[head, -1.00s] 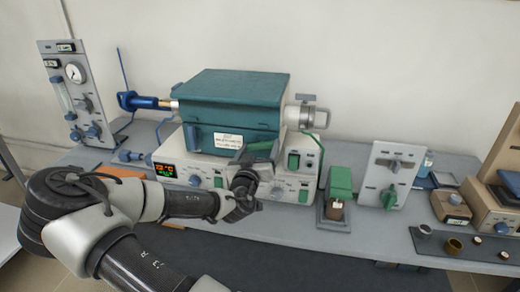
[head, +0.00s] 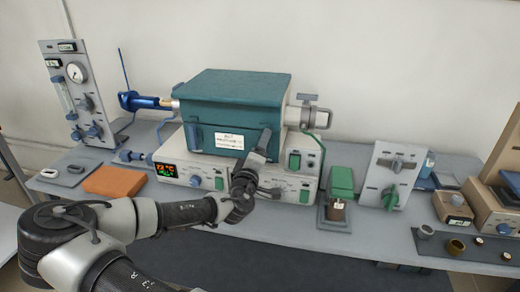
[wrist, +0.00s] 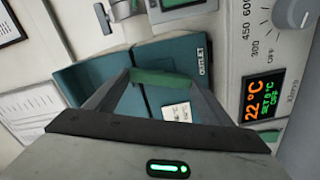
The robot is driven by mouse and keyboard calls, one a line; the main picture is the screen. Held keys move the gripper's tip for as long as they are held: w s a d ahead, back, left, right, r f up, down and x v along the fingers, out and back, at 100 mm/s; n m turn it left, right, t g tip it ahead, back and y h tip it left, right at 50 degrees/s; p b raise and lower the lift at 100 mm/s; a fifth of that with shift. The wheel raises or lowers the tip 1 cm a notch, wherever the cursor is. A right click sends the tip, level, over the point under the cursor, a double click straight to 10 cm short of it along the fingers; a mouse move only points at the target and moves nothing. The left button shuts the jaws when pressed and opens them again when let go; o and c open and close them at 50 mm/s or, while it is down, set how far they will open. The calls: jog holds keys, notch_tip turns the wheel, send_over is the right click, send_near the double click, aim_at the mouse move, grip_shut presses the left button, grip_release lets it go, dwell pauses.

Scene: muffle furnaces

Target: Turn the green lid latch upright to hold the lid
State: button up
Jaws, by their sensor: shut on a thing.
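The teal lidded furnace (head: 235,110) stands on a white control base, with its lid down. My gripper (head: 266,138) is at the right part of the furnace front and points toward it. In the wrist view my gripper (wrist: 163,76) is shut on the green lid latch (wrist: 165,79), which shows as a short green strip between the fingertips. That strip runs along the picture's width, while the furnace lettering there reads sideways. In the head view my gripper hides the latch, so its exact tilt is hard to tell.
The lit display (head: 166,170) reads 22 °C. A valve fitting (head: 308,117) juts from the furnace's right side. An orange block (head: 114,181) lies left. A green-topped device (head: 341,183) stands on the bench at right.

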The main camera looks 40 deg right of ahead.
jog(key=n, duration=0.4)
jog(key=shift+f, duration=0.15)
jog(key=shift+n, duration=0.3)
dwell(0.3)
jog(key=o, duration=1)
jog(key=shift+o, duration=0.2)
jog(key=p+v, duration=0.7)
jog(key=v, duration=1)
jog(key=shift+a+p, duration=0.25)
jog(key=shift+p, duration=0.15)
jog(key=shift+s, duration=0.1)
